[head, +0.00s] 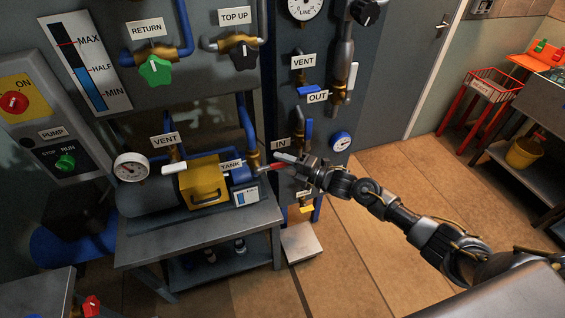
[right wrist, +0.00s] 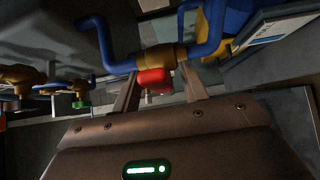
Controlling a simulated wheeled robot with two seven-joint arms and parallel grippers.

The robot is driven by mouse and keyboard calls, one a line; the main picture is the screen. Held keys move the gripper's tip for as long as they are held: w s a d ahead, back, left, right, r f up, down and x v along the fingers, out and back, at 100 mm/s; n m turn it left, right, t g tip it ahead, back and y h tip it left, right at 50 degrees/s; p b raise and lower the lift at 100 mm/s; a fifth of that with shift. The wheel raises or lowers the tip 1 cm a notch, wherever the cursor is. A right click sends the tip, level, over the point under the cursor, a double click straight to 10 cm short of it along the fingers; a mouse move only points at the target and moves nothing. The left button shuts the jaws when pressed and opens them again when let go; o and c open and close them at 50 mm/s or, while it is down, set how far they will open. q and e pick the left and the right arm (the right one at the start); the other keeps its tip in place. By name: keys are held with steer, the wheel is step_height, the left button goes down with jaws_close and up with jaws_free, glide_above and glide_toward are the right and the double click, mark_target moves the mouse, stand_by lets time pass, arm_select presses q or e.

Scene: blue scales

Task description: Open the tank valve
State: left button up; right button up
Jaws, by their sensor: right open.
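The small tank (head: 150,195) lies on a grey bench, with a TANK label (head: 231,165) at its right end. Beside the label, a brass valve on blue pipe carries a red handle (head: 272,166). In the right wrist view the brass valve body (right wrist: 160,57) is straight ahead, and its red handle (right wrist: 155,80) lies between my fingertips. My right gripper (head: 286,163) is open at the handle, with one finger (right wrist: 127,95) on each side. I cannot tell whether either finger touches it. My left gripper is not in view.
A wall panel carries VENT, OUT and IN fittings, with a gauge (head: 341,141) close to my right arm. A yellow box (head: 203,181) sits on the tank. A pump switch panel (head: 66,160) is at left. Open tiled floor lies at right, before a red REJECT basket (head: 485,95).

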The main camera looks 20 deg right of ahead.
jaws_close()
